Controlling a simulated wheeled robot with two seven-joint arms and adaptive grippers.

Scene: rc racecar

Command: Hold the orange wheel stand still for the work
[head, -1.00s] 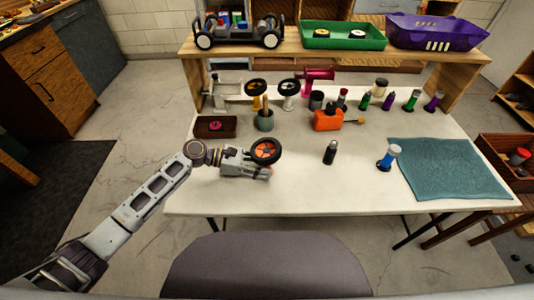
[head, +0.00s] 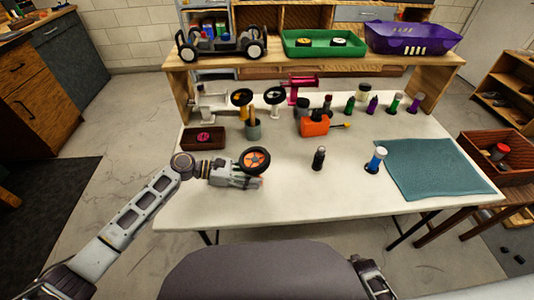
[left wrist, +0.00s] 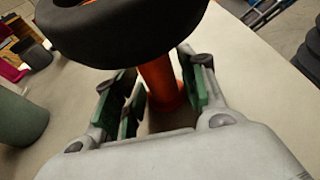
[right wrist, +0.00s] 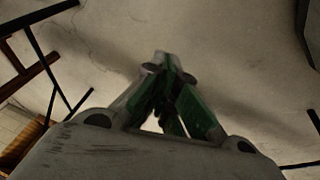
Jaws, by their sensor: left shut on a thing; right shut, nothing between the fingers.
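The orange wheel stand (left wrist: 160,82) stands near the table's front left, carrying a wheel (head: 255,161) with a black tyre and an orange hub. In the left wrist view the tyre (left wrist: 120,35) covers the top of the stand. My left gripper (head: 258,182) is shut around the post of the stand, below the wheel; its green pads (left wrist: 160,90) lie on both sides of the post. My right gripper (right wrist: 168,65) is shut and empty over the floor, away from the stand. In the head view only part of my right arm shows at the bottom.
A teal mat (head: 440,168) lies at the right. The front middle of the table is clear.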

